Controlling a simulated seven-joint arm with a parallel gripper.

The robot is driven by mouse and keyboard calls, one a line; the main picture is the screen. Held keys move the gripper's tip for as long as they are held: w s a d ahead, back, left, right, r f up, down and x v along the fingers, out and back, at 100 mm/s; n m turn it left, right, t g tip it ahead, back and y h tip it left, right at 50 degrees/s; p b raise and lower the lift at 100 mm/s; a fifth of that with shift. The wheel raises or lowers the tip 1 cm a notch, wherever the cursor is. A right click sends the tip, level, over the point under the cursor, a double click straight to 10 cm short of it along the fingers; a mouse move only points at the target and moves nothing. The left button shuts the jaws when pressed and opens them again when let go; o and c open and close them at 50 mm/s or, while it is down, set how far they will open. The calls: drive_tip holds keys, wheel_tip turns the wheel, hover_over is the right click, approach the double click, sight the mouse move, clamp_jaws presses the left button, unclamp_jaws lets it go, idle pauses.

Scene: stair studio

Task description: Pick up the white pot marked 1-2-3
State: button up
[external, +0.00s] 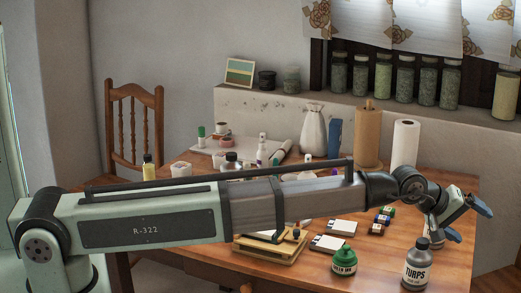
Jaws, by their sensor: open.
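No marking 1-2-3 is legible at this size, so I cannot tell for sure which thing is the pot. A small whitish pot (181,171) stands at the left of the wooden table (455,190), behind my arm. A taller white vase-like jar (313,132) stands at the back middle. My gripper (467,222) is at the right end of the table, above its surface. Its blue-tipped fingers are apart with nothing seen between them. It is far to the right of both white vessels. My arm hides part of the table's middle.
A TURPS bottle (417,264) stands close below my gripper, with a dark-capped bottle behind it. A green ink bottle (344,261), white-topped boxes and a wooden tray (270,251) lie in front. Paper rolls (404,143) stand behind. A chair (135,120) is at the left.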

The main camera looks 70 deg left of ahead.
drive_tip(key=s+a+r+n+g+y, duration=0.1)
drive_tip(key=a+r+n+y, duration=0.1)
drive_tip(key=a, duration=1)
drive_tip(key=s+a+r+n+g+y, duration=0.1)
drive_tip(key=a+r+n+y, duration=0.1)
drive_tip(key=a, duration=1)
drive_tip(key=s+a+r+n+g+y, duration=0.1)
drive_tip(key=s+a+n, duration=0.1)
drive_tip(key=a, duration=0.4)
drive_tip(key=s+a+r+n+g, duration=0.1)
drive_tip(key=s+a, duration=0.2)
drive_tip(key=a, duration=0.4)
drive_tip(key=n+g+h, duration=0.2)
drive_tip(key=n+g, duration=0.5)
hover_over(181, 165)
drive_tip(key=s, duration=0.1)
wheel_tip(181, 165, down, 6)
wheel_tip(181, 165, down, 8)
drive_tip(key=shift+d+r, duration=0.1)
drive_tip(key=shift+r, duration=0.05)
drive_tip(key=shift+w+f, duration=0.25)
drive_tip(key=shift+f, duration=1.1)
drive_tip(key=shift+w+f, duration=0.25)
drive_tip(key=shift+f, duration=1.05)
drive_tip(key=shift+c, duration=0.2)
